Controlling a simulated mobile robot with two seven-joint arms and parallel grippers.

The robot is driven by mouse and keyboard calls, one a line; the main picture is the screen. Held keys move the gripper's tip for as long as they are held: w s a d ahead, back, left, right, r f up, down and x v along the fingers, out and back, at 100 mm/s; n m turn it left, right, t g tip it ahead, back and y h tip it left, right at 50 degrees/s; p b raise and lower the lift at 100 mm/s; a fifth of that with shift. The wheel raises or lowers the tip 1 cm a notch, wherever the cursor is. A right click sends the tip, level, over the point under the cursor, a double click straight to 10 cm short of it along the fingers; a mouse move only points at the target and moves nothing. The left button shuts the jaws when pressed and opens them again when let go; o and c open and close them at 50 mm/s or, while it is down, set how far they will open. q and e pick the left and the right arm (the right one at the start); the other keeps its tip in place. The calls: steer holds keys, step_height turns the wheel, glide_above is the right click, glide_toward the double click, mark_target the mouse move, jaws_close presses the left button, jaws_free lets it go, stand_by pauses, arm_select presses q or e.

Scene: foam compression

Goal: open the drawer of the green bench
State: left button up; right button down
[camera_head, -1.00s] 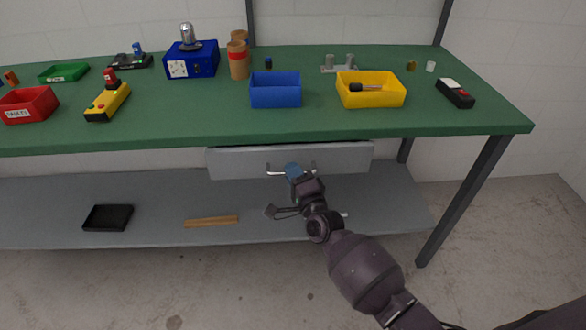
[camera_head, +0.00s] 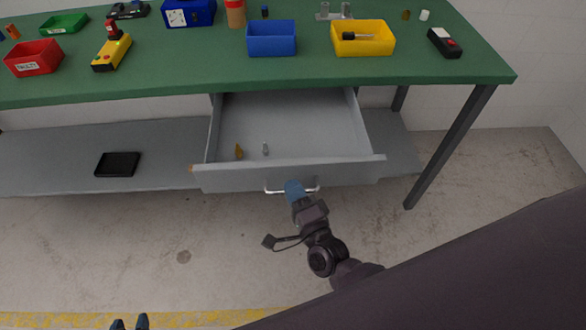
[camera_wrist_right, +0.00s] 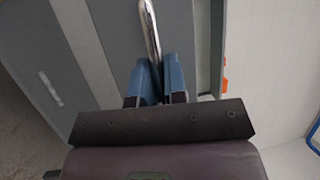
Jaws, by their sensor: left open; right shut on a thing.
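The grey drawer (camera_head: 345,171) under the green bench (camera_head: 190,82) stands pulled well out, and its inside shows from above. Its metal bar handle (camera_head: 271,190) is on the front panel. My right gripper (camera_head: 293,187) is shut on the handle. The right wrist view shows the handle (camera_wrist_right: 149,28) running between the blue fingers (camera_wrist_right: 160,82). My left gripper (camera_head: 130,322) shows only its fingertips at the bottom left edge, apart and empty, far from the drawer.
A small brown piece (camera_head: 239,152) and a small grey piece (camera_head: 265,149) lie in the drawer. A black tray (camera_head: 118,164) lies on the lower shelf. Blue (camera_head: 271,42) and yellow (camera_head: 363,42) bins stand on the bench top. The floor before the bench is clear.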

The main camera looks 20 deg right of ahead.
steer(key=shift+s+a, duration=0.15)
steer(key=shift+s, duration=0.45)
steer(key=shift+s+a, duration=0.15)
steer(key=shift+s, duration=0.4)
steer(key=c, duration=1.2)
jaws_free()
steer(key=shift+s, duration=0.1)
steer(key=v, duration=1)
steer(key=shift+s+f, duration=0.1)
steer(key=shift+s, duration=0.2)
